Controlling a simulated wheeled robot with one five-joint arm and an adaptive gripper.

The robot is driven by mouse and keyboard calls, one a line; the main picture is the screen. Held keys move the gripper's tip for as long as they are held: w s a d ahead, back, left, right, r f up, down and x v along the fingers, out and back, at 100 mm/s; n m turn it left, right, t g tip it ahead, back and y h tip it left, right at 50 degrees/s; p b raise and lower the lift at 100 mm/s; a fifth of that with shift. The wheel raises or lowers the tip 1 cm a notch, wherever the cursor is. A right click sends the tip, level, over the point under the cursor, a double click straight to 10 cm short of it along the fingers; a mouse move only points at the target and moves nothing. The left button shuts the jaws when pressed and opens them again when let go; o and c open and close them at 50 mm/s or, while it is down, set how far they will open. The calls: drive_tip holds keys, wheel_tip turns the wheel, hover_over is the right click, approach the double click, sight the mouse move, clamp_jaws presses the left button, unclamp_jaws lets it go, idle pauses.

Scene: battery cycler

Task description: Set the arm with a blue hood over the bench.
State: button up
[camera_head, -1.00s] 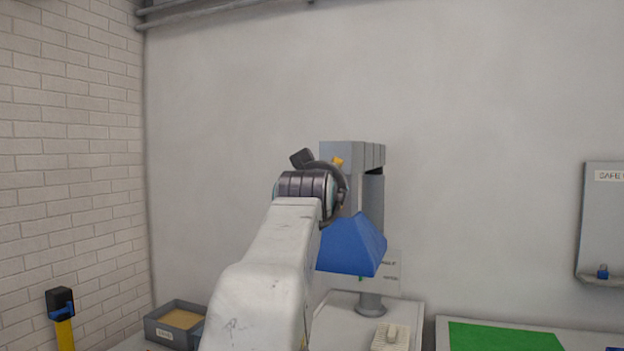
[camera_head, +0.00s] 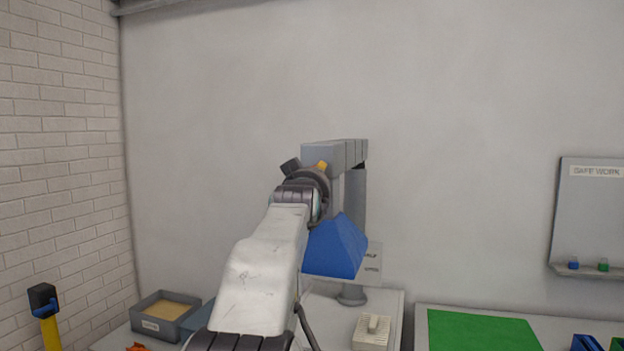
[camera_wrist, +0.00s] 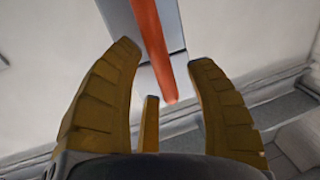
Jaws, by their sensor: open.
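The grey arm (camera_head: 334,154) with its blue hood (camera_head: 336,248) stands at the middle of the head view, on a grey post (camera_head: 352,294). My own arm covers its left side. My gripper is mostly hidden behind my wrist in the head view; only a small yellow part shows beside the grey arm. In the wrist view my gripper (camera_wrist: 165,54) is open, with its two yellow-brown fingers spread. A red-orange bar (camera_wrist: 153,45) runs in front of a grey surface and ends between the fingertips in the picture. I cannot tell whether it touches either finger.
A white bench top (camera_head: 392,304) lies below the hood with a pale ribbed block (camera_head: 371,332). A green mat (camera_head: 480,331) lies to the right. A grey bin (camera_head: 166,318) and a yellow post (camera_head: 50,332) are at left.

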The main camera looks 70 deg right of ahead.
idle(0.3)
clamp_jaws()
idle(0.4)
